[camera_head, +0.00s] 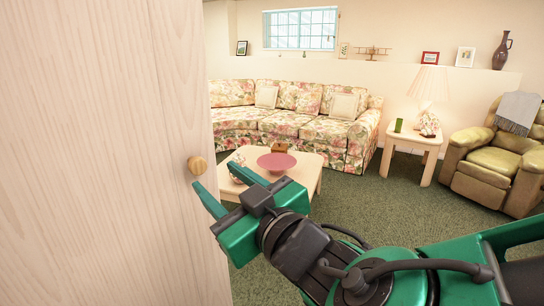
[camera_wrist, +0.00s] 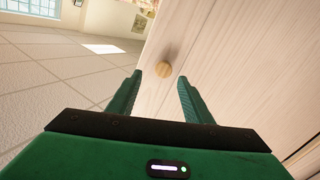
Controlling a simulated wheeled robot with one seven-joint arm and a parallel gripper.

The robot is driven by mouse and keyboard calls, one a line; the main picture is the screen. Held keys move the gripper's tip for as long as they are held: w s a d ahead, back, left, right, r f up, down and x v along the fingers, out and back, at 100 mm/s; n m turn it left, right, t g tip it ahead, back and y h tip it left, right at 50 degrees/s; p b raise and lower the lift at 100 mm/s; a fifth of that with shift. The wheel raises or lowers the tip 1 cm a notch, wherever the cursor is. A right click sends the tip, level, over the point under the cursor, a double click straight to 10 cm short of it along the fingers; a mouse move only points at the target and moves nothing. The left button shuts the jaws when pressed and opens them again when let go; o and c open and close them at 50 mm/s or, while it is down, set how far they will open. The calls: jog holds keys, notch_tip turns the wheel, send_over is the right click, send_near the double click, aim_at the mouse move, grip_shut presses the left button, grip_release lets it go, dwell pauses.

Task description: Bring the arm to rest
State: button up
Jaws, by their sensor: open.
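My gripper (camera_head: 228,190) is green, open and empty. In the head view its fingers point up and left, close to a round wooden knob (camera_head: 197,165) on a pale wood door panel (camera_head: 100,150). In the wrist view the knob (camera_wrist: 163,69) shows beyond and between the two open fingertips (camera_wrist: 160,78), with the panel (camera_wrist: 235,60) behind it. The fingers are not closed on the knob. My arm stretches in from the lower right of the head view.
The panel fills the left of the head view. A floral sofa (camera_head: 290,122), a side table (camera_head: 412,140) with a lamp (camera_head: 428,85), and an armchair (camera_head: 500,160) stand farther back. Green carpet (camera_head: 400,205) is clear between.

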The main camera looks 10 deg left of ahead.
aim_at(202, 166)
jog(key=shift+s+a+x, duration=0.1)
jog(key=shift+x, duration=1.4)
jog(key=shift+s+a+x, duration=0.1)
jog(key=shift+x, duration=1.4)
jog(key=shift+d, duration=0.15)
